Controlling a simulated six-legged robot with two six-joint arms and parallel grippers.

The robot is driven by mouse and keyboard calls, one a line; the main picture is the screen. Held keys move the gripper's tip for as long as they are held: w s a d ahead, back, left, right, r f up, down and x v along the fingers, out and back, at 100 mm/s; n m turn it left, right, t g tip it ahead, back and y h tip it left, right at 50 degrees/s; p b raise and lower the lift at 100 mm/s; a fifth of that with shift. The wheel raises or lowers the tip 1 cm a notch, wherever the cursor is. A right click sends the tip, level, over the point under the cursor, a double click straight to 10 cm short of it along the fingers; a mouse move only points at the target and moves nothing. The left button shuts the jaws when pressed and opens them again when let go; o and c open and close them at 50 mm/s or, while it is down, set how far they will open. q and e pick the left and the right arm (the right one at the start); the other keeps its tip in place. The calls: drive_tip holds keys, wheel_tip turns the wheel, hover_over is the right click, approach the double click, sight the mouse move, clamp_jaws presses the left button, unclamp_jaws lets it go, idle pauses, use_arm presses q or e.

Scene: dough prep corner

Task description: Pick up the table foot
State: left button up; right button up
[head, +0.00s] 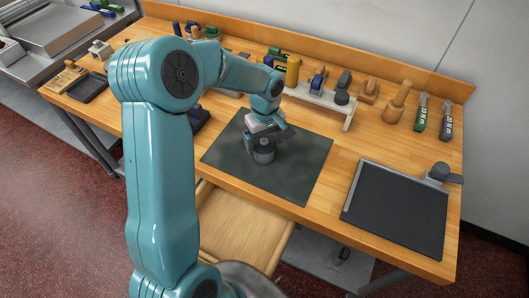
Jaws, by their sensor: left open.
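A short, dark grey round piece, which looks like the table foot (264,157), stands on the dark mat (290,183) on the wooden bench. My left arm comes in from the left and reaches over the mat. My left gripper (264,137) points down at the piece, right above or around its top. The jaws are open. The gripper hides the upper part of the piece, and I cannot tell whether they touch. My right gripper is not in view.
A black tray-like plate (398,212) lies at the right end of the bench. A white rack (325,101), a wooden mallet (398,102) and two torque tools (446,121) stand along the back. An open drawer (240,232) juts out below the front edge. The mat around the piece is clear.

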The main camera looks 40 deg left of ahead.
use_arm(q)
drive_tip(key=shift+s+d+f+b, duration=0.1)
drive_tip(key=shift+f+b, duration=0.1)
drive_tip(key=shift+f, duration=0.3)
drive_tip(key=shift+s+d+f+b, duration=0.1)
drive_tip(key=shift+f+b, duration=0.05)
drive_tip(key=shift+f, duration=0.4)
drive_tip(key=shift+s+a, duration=0.1)
drive_tip(key=shift+a, duration=0.15)
drive_tip(key=shift+w+f, duration=0.1)
drive_tip(key=shift+w, duration=0.1)
drive_tip(key=c, duration=0.4)
drive_tip(key=shift+d, duration=0.2)
drive_tip(key=c, duration=0.7)
drive_tip(key=shift+s+a, duration=0.1)
drive_tip(key=shift+a, duration=0.05)
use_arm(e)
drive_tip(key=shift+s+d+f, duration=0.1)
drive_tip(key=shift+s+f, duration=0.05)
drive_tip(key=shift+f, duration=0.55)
use_arm(q)
drive_tip(key=shift+r, duration=0.2)
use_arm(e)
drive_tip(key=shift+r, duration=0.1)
